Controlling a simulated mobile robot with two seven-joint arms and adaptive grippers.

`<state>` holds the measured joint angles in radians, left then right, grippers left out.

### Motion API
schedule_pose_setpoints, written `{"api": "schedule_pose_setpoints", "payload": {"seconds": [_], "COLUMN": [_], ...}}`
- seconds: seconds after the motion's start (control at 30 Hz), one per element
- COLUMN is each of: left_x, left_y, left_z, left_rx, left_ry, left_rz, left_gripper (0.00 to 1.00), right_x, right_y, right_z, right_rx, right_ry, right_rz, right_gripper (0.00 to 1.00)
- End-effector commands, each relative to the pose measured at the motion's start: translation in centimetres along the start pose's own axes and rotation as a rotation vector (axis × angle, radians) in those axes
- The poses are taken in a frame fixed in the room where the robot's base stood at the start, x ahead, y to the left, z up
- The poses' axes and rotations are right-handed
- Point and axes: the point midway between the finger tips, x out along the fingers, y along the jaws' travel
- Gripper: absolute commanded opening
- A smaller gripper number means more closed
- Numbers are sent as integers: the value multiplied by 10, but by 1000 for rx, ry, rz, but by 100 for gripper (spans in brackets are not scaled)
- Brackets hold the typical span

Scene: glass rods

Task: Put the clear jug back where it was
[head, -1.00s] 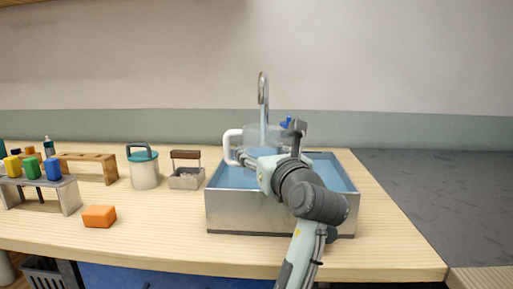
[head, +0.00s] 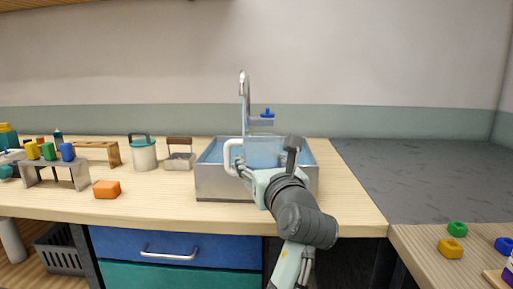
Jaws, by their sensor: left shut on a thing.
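The clear jug has a see-through body and a white handle (head: 229,150). It is in the middle of the head view, over the steel sink (head: 232,188) with its blue inside. My left gripper (head: 243,171) is shut on the jug at its handle side. The wrist and arm hide part of the jug and the right side of the sink. I cannot tell whether the jug touches the sink. My right gripper is not in view.
A tap (head: 244,100) with a blue knob stands behind the sink. A dark grey counter (head: 415,180) lies right, mostly clear.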

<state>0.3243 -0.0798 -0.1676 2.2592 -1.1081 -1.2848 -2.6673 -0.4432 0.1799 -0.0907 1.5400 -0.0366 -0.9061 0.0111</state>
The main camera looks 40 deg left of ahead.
Motion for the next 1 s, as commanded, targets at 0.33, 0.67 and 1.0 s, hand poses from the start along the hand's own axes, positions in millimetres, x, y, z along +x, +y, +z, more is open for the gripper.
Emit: {"api": "schedule_pose_setpoints", "payload": {"seconds": [0.33, 0.67, 1.0], "left_x": [-58, -128, -149], "left_y": [-18, -45, -55], "left_z": [-90, -195, -225], "left_rx": [16, 8, -5], "left_ry": [1, 0, 3], "left_rz": [-326, -729, -849], "left_gripper": [23, 23, 23], "right_x": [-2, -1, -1], "right_y": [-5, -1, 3], "right_z": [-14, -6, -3], "right_rx": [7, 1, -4], "right_ry": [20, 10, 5], "right_rz": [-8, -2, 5], "right_gripper": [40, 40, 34]}}
